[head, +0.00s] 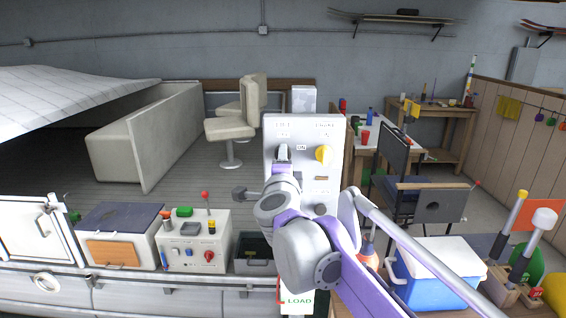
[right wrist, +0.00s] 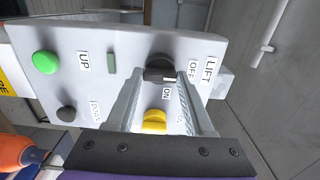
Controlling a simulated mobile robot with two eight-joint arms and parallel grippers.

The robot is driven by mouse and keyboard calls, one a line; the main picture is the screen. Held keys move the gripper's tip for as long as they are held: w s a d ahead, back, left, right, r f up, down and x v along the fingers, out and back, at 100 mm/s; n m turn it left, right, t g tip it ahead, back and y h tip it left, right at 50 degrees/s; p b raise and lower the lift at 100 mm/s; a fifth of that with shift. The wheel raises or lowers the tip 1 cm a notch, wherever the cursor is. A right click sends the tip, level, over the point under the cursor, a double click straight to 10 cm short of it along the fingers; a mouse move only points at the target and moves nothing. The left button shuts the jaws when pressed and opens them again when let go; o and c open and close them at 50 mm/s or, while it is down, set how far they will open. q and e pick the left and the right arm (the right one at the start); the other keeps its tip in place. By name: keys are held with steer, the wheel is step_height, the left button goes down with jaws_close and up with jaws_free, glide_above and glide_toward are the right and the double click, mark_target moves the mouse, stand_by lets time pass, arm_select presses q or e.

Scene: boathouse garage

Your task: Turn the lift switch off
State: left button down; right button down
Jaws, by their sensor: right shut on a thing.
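The white control panel (head: 334,130) stands upright in the middle of the head view, and it fills much of the right wrist view (right wrist: 120,45). The lift switch (right wrist: 158,66) is a dark round knob beside the LIFT, OFF and ON labels. A pale mark shows on its side near the ON label; its exact setting is hard to tell. My right gripper (right wrist: 162,74) is shut on this knob, one finger on each side. In the head view my right gripper (head: 283,155) covers most of the switch. My left gripper is not in view.
A yellow knob (head: 324,155) sits right beside the switch. A green button (right wrist: 45,62) and a dark button (right wrist: 66,113) are farther along the panel. A blue cooler (head: 435,272) and a chair (head: 438,200) stand to the right. A switch box (head: 194,240) stands left.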

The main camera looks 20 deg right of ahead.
stand_by(0.4)
steer(key=shift+c, duration=1.4)
jaws_free()
steer(key=b+v, duration=0.1)
steer(key=v, duration=1)
steer(key=shift+w, duration=0.1)
